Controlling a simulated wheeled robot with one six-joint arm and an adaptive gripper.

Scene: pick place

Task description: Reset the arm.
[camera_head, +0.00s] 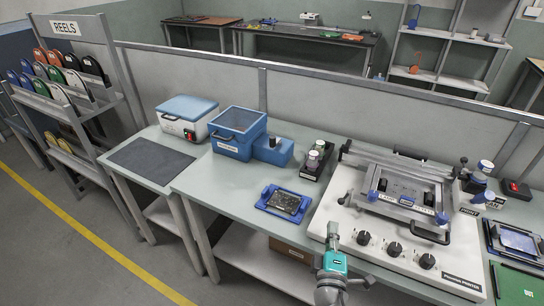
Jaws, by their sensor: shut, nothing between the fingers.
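My arm reaches in at the bottom of the view, right of centre, in front of the bench. My gripper (333,233) shows as a narrow grey tip beyond a teal section, by the front left edge of the white printer (345,205). It is shut with nothing in it. I cannot tell whether the tip is over the printer's edge or just in front of it.
The bench holds a blue tray with a circuit board (284,202), a black rack of jars (316,160), a blue box (238,132), a white box with a blue lid (187,116) and a dark mat (151,160). A reel shelf (105,107) stands at left. Open floor (75,240) lies front left.

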